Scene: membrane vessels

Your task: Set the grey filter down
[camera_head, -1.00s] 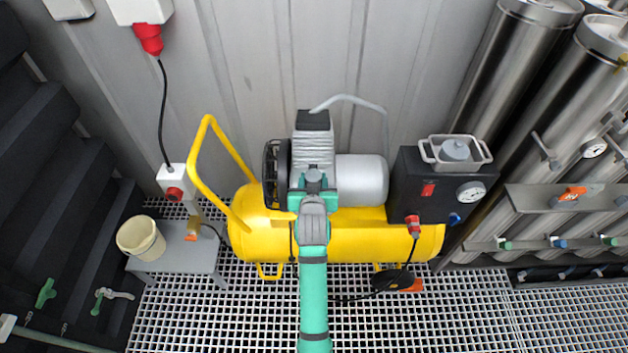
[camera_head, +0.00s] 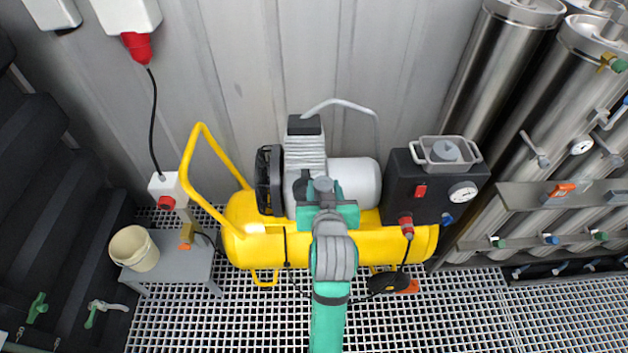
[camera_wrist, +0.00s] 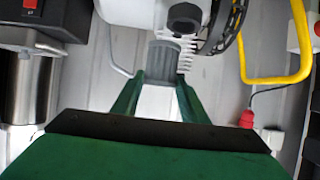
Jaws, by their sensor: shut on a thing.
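The grey filter (camera_wrist: 165,58) is a small ribbed grey cylinder with a dark top. In the wrist view it shows beyond and between the green fingers of my gripper (camera_wrist: 160,85). In the head view my gripper (camera_head: 324,190) is shut on the filter, whose round grey end (camera_head: 323,184) shows between the fingers. From above, both overlap the yellow compressor (camera_head: 400,240), in front of its ribbed grey pump. The gap between the filter and the compressor cannot be judged.
A rimmed tray (camera_head: 478,158) holding a round grey piece (camera_head: 446,150) sits on the black box (camera_head: 400,185). At left, a small grey bench (camera_head: 205,262) carries a cream bucket (camera_head: 134,248). Steel vessels (camera_head: 495,70) and valves stand at right. The yellow handle (camera_head: 190,160) rises left of the compressor.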

